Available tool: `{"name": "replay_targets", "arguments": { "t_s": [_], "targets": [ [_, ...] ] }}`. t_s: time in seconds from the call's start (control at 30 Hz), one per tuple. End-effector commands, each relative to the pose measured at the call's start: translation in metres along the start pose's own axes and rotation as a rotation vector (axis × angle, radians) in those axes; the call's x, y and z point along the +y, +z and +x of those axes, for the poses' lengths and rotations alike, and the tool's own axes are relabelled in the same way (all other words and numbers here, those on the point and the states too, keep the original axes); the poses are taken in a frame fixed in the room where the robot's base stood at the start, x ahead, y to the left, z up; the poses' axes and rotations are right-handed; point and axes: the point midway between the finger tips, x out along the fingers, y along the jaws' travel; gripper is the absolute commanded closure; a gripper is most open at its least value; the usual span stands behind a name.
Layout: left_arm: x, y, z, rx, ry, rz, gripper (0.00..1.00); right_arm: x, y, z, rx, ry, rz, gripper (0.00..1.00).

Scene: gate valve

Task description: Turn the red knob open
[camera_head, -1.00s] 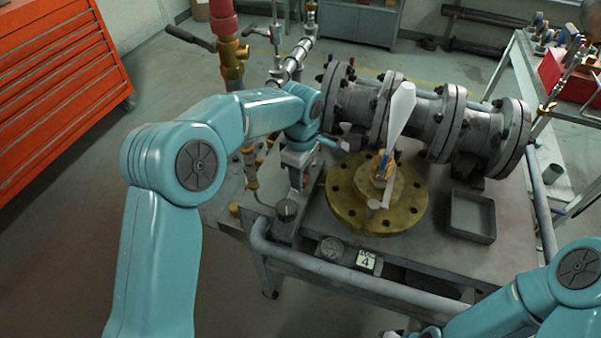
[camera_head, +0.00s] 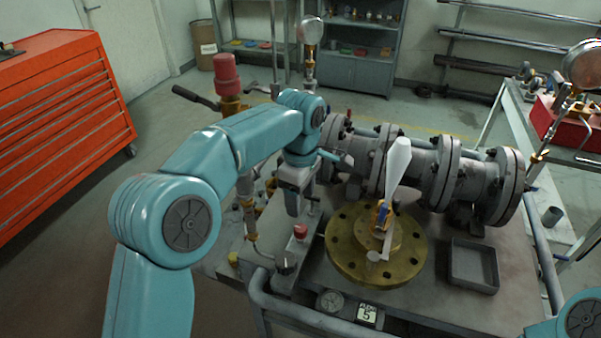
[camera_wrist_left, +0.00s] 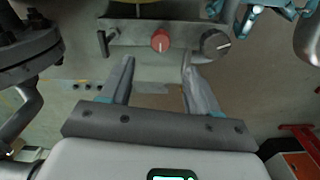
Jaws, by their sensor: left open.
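The red knob (camera_head: 300,231) stands on a grey block at the left side of the bench, next to a black knob (camera_head: 285,264). In the left wrist view the red knob (camera_wrist_left: 160,41) shows a pale mark on its face. My left gripper (camera_head: 293,208) is above and a little behind the red knob in the head view. In the left wrist view its two fingers (camera_wrist_left: 157,72) are spread and empty, with the red knob beyond their tips, apart from them. My right gripper cannot be made out; only part of my right arm shows at the lower right.
A brass flange (camera_head: 345,262) with an upright pale lever (camera_head: 397,165) stands right of the knobs. A grey flanged pipe (camera_head: 425,175) runs behind it. An empty grey tray (camera_head: 473,266) sits at the right. A tall red-capped fitting (camera_head: 227,75) rises at the back left.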

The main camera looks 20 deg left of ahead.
Motion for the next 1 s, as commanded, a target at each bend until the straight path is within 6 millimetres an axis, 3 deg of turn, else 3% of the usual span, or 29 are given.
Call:
{"name": "replay_targets", "arguments": {
  "t_s": [0.1,0.3,1.0],
  "targets": [
    [0.001,0.0,-0.031,0.0,0.004,0.0,0.39,-0.003,0.0,-0.007,0.0,0.0,0.0,1.0],
    [0.0,0.0,-0.06,0.0,0.002,0.0,0.39,-0.005,0.0,-0.013,0.0,0.0,0.0,1.0],
    [0.0,0.0,-0.066,0.0,0.001,0.0,0.39,-0.005,0.0,-0.014,0.0,0.0,0.0,1.0]
  ]
}}
